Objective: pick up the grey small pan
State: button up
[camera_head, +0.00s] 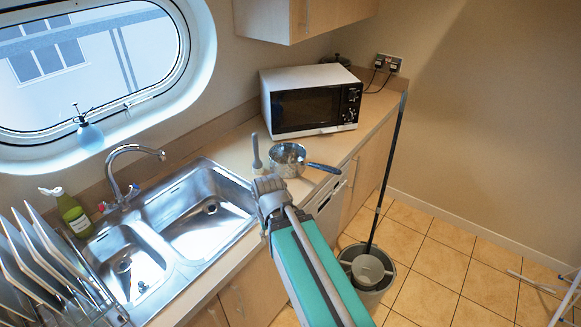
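The grey small pan (288,160) stands on the counter in front of the microwave, with its dark handle pointing right. My arm reaches up from the bottom of the view, and its grey end with my gripper (268,186) is just below and left of the pan in the picture.
A steel double sink (203,207), green bottle (74,213) and plate rack are left. A mop bucket (366,275) stands on the tiled floor; its pole leans on the counter edge.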

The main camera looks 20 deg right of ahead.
aim_at(287, 160)
jog(key=k, duration=1.3)
jog(key=u, duration=0.4)
jog(key=i, duration=1.65)
jog(key=z, duration=0.6)
